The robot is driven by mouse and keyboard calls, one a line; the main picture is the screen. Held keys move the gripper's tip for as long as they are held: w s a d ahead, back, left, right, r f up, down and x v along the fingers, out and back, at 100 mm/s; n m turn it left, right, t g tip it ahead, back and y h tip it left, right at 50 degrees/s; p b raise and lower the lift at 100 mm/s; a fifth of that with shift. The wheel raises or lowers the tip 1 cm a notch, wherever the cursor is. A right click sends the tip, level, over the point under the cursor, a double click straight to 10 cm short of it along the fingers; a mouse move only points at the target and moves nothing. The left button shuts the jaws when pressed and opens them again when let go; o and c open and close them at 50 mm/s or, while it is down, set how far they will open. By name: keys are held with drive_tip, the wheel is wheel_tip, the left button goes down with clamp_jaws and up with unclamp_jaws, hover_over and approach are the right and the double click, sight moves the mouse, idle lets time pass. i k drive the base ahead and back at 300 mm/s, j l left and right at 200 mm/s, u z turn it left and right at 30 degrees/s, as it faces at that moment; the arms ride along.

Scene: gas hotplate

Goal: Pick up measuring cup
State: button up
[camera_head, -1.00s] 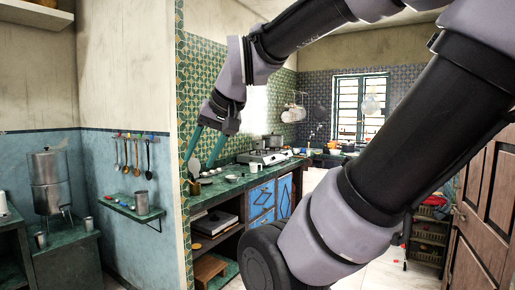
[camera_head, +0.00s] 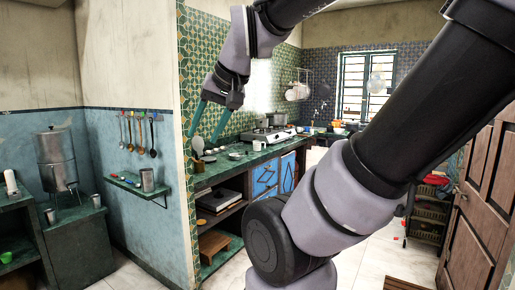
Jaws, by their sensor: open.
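My gripper (camera_head: 201,138) is open and empty, with its two teal fingers pointing down in front of the tiled wall near the left end of the green counter (camera_head: 222,168). I cannot tell for certain which vessel is the measuring cup. A grey metal cup (camera_head: 147,180) stands upright on the small green wall shelf, left of and below my gripper. Small pale dishes (camera_head: 234,156) lie on the counter below and to the right of the fingers. A small green cup (camera_head: 6,257) shows at the lower left edge.
A gas stove (camera_head: 268,135) stands farther back on the counter. Ladles (camera_head: 141,135) hang above the wall shelf (camera_head: 128,184). A metal container (camera_head: 55,158) stands at left. A wall corner (camera_head: 180,220) separates shelf and counter. Floor (camera_head: 365,262) is clear at right.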

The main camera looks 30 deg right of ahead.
sight(256, 144)
drive_tip(key=i+l+z, duration=0.5)
drive_tip(key=i+z, duration=0.65)
drive_tip(key=i+j+z, duration=0.1)
drive_tip(key=i+z, duration=0.3)
drive_tip(key=i, duration=0.15)
drive_tip(key=i+l+z, duration=0.3)
drive_tip(key=i, duration=0.75)
drive_tip(key=i+j+z, duration=0.15)
drive_tip(key=i+z, duration=0.2)
drive_tip(key=i, duration=0.7)
drive_tip(key=i+u, duration=0.35)
drive_tip(key=i+l+u, duration=0.15)
drive_tip(key=i+u, duration=0.2)
drive_tip(key=i, duration=0.2)
drive_tip(key=i+l+u, duration=0.55)
drive_tip(key=i+u, duration=0.25)
drive_tip(key=i+l+u, duration=0.3)
drive_tip(key=u, duration=0.15)
drive_tip(key=i+l+u, duration=0.45)
drive_tip(key=k, duration=0.05)
